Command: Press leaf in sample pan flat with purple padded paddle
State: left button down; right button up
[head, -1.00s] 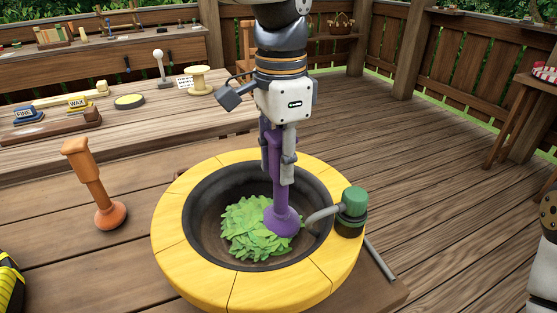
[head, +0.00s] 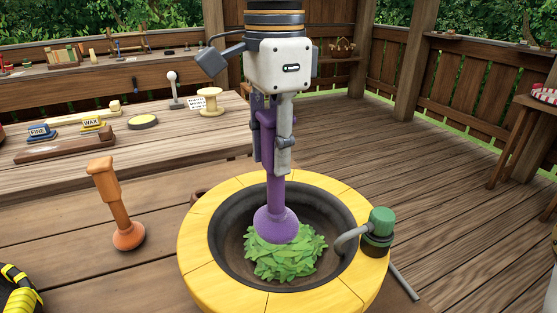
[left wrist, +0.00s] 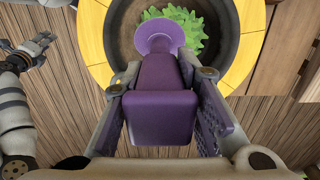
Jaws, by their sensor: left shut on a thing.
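The sample pan is a dark round bowl with a thick yellow rim (head: 205,235). A heap of green leaf (head: 285,262) lies in its middle and also shows in the left wrist view (left wrist: 196,45). My left gripper (head: 270,160) is shut on the handle of the purple paddle (head: 276,192), held upright with its rounded pad down. The pad (left wrist: 158,30) is over the back part of the leaf and hides some of it. Whether it touches the leaf I cannot tell. My right gripper (left wrist: 30,52) shows small at the left of the left wrist view, apparently empty.
A green-capped spout (head: 379,228) stands at the pan's right rim and reaches inward. An orange paddle (head: 115,205) stands to the left. A workbench behind holds blocks marked FINE (head: 40,133) and WAX (head: 92,123), and a spool (head: 211,101).

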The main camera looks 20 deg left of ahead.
aim_at(274, 113)
pick_arm(q)
jog(key=shift+r, duration=0.1)
jog(key=shift+r, duration=1.65)
